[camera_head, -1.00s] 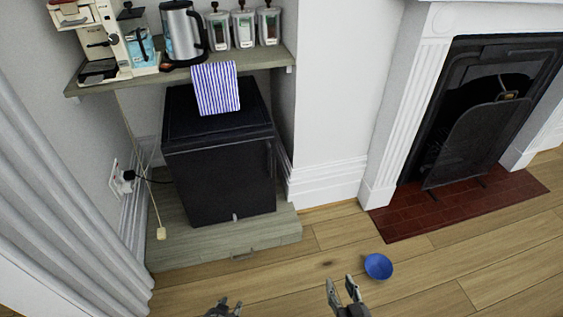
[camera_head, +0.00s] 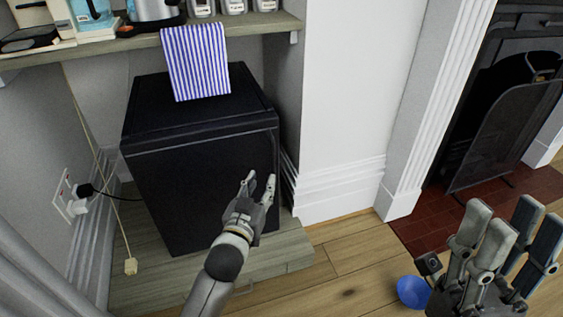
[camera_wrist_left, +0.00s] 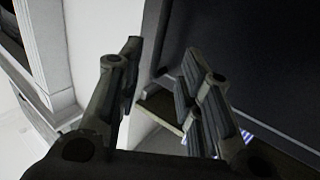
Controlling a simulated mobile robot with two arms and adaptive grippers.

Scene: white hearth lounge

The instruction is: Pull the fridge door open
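The black fridge (camera_head: 185,190) stands under the shelf on a low grey-green platform, its door looking closed. A vertical edge or grip strip at the door's right side is hard to make out. My left gripper (camera_head: 260,186) is open in front of the door's right part, fingers pointing towards that edge; contact cannot be told. In the left wrist view, its fingers (camera_wrist_left: 160,85) are apart and empty, with the dark fridge (camera_wrist_left: 270,60) on the right and white wall behind. My right gripper (camera_head: 515,235) is open and empty at the lower right, away from the fridge.
A blue bowl (camera_head: 412,291) lies on the wooden floor beside my right gripper. A striped cloth (camera_head: 197,62) hangs from the shelf (camera_head: 265,24) over the fridge top. A plug and cable (camera_head: 84,190) are at the left wall. The fireplace screen (camera_head: 505,130) stands at right.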

